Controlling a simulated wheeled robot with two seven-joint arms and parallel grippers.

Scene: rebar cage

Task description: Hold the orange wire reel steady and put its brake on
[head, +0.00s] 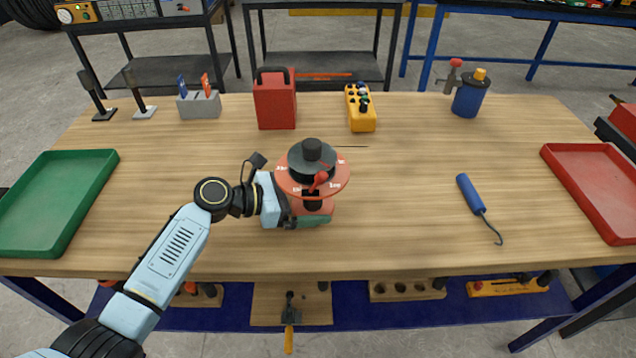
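The orange wire reel (290,186) stands upright near the middle of the table, with a dark spool and black knob on top. A small red-knobbed lever (320,179) is on its front side, above a dark round part. My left gripper (312,219) reaches in from the left at the reel's lower body. One finger lies across the front of that body; the other is hidden behind the reel. It looks closed around the body. My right gripper is not in view.
A blue-handled hook tool (471,195) lies to the right. A green tray (55,205) and a red tray (597,190) lie at the sides. A red can (275,104), yellow control box (361,112) and blue canister (470,98) stand behind.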

